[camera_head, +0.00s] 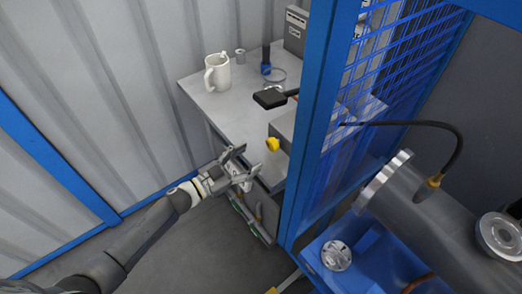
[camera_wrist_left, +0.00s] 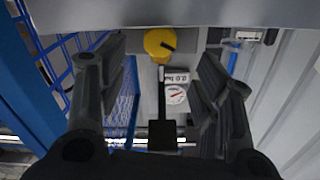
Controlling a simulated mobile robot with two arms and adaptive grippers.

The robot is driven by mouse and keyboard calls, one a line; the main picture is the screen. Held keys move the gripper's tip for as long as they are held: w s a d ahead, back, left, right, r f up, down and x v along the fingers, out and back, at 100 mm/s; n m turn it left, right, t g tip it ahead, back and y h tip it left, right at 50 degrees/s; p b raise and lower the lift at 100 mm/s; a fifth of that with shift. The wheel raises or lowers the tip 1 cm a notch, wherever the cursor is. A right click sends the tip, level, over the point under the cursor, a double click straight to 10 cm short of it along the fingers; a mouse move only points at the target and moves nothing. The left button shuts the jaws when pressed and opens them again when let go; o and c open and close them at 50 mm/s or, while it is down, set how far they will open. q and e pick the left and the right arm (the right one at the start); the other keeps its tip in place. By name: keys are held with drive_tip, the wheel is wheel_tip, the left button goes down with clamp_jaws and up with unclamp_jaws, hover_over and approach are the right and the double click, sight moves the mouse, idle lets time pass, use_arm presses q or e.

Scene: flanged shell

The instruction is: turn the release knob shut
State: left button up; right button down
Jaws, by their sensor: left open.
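A yellow knob (camera_head: 273,144) sits on the front of a grey box (camera_head: 284,124) at the near edge of the table. In the left wrist view the yellow knob (camera_wrist_left: 159,45) shows between the fingers, beyond their tips. My left gripper (camera_head: 245,167) is open and empty, just left of and below the knob in the head view, apart from it. In the left wrist view its fingers (camera_wrist_left: 160,68) stand wide on either side. A small gauge with a white face (camera_wrist_left: 175,88) shows below the knob there. My right gripper is not in view.
The grey table (camera_head: 222,108) holds a white mug (camera_head: 217,72), a black-headed tool (camera_head: 270,98) and a small blue-based item (camera_head: 266,68). A blue post (camera_head: 312,120) and mesh panel stand right of the knob. A flanged grey shell (camera_head: 430,215) lies at the right.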

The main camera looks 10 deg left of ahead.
sight(269, 145)
use_arm(q)
drive_tip(key=v, duration=0.3)
drive_tip(key=shift+s+a, duration=0.3)
drive_tip(key=w+d+n+b, duration=0.3)
drive_tip(key=w+d+b, duration=0.1)
drive_tip(key=w+d+n+b, duration=0.2)
drive_tip(key=w+d+b, duration=0.2)
drive_tip(key=shift+w+r+n, duration=0.15)
drive_tip(key=shift+w+n, duration=0.05)
drive_tip(key=shift+n, duration=0.2)
idle(0.7)
